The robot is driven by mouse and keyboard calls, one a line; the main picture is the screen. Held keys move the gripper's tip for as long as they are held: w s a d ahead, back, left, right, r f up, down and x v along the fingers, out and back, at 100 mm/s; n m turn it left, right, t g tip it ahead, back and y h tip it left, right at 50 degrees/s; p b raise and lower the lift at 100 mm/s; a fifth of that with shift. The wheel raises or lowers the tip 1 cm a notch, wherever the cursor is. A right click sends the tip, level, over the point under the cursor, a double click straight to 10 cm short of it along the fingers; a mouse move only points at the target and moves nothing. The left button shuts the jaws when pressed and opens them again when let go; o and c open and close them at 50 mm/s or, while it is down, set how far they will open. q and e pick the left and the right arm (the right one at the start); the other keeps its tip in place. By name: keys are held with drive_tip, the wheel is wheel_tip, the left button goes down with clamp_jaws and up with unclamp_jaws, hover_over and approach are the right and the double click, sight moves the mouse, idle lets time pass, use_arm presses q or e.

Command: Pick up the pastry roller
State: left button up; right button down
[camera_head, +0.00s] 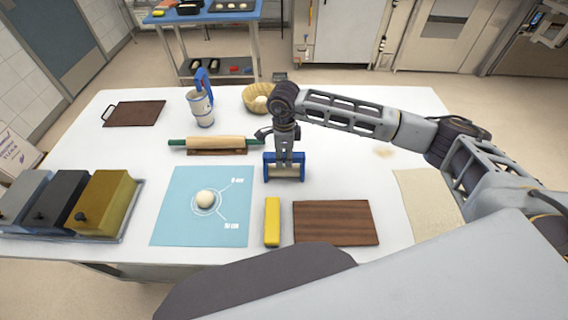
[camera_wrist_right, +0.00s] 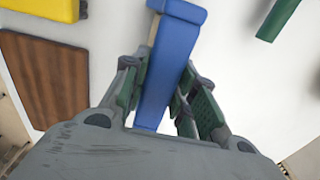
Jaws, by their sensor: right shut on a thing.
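The pastry roller (camera_head: 270,168) has a blue frame and a pale roller, and is near the middle of the white table in the head view. My right gripper (camera_head: 286,152) comes down on it from above and is shut on its blue frame. In the right wrist view the blue part of the pastry roller (camera_wrist_right: 174,50) runs between the two green-padded fingers of my right gripper (camera_wrist_right: 165,95). I cannot tell whether the roller touches the table. My left gripper is not in view.
A rolling pin (camera_head: 215,142) with green handles lies just left. A blue mat (camera_head: 170,220) with a dough ball (camera_head: 205,199), a yellow tool (camera_head: 272,222) and a brown board (camera_head: 335,222) lie in front.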

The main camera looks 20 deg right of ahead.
drive_tip(key=shift+r, duration=0.15)
drive_tip(key=shift+r+b, duration=1.1)
drive_tip(key=shift+r, duration=3.8)
drive_tip(key=shift+f, duration=0.15)
